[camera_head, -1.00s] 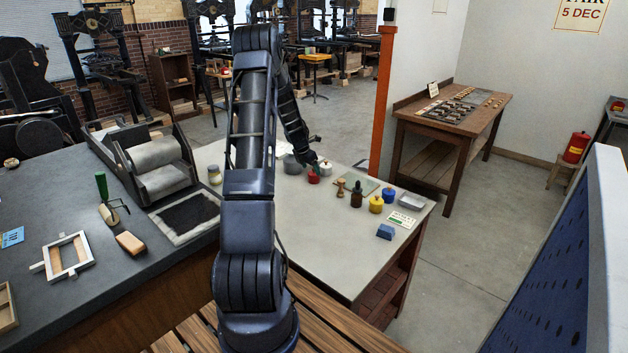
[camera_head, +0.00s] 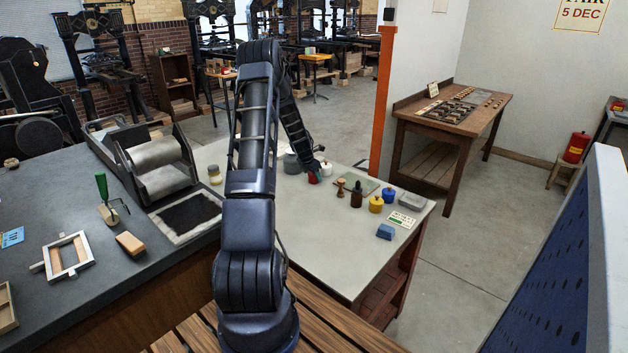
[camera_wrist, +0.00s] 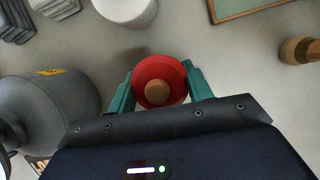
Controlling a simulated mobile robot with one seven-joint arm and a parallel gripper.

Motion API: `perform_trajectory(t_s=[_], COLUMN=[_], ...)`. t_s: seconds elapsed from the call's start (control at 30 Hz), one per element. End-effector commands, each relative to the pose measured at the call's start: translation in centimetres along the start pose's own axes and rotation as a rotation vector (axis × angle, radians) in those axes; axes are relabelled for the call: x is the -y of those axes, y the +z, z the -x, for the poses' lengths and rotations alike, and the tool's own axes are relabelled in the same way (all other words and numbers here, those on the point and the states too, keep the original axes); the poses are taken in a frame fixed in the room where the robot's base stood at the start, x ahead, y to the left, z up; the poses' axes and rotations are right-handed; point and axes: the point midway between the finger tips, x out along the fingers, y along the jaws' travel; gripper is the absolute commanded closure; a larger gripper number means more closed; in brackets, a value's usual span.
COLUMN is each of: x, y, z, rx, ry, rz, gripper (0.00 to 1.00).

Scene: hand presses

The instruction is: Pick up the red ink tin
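The red ink tin (camera_wrist: 174,71) is a round red pot with a tan knob on its lid. In the wrist view it sits between the two teal fingers of my gripper (camera_wrist: 160,78), one on each side and close to its rim. The gripper looks open; I see no clear gap, and cannot tell whether the fingers touch the tin. In the head view the red tin (camera_head: 313,179) stands on the grey-topped table, partly hidden by my gripper (camera_head: 315,170) at its top.
A white tin (camera_wrist: 126,8) stands close beyond the red one. A grey round vessel (camera_wrist: 45,112) stands close on the left. A wooden-handled stamp (camera_head: 340,187), dark bottle (camera_head: 357,194), yellow tin (camera_head: 376,204) and blue tin (camera_head: 389,195) stand right.

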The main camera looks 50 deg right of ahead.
Motion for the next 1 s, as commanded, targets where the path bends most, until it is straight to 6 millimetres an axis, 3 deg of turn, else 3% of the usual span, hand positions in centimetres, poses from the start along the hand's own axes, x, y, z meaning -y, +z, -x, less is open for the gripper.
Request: perform_trajectory(t_s=[0.03,0.13,0.17,0.4,0.57,0.77,1.0], x=[0.0,0.0,0.0,0.0,0.0,0.0,0.0], y=[0.0,0.0,0.0,0.1,0.7,2.3,4.7], z=[0.0,0.0,0.0,0.2,1.4,5.3,11.2], rx=[0.0,0.0,0.0,0.001,0.001,0.003,0.003], ry=[0.0,0.0,0.0,0.0,0.0,0.002,0.002], rz=[0.0,0.0,0.0,0.0,-0.002,-0.003,-0.003], gripper=[0.6,0.8,0.81,0.81,0.81,0.81,0.81])
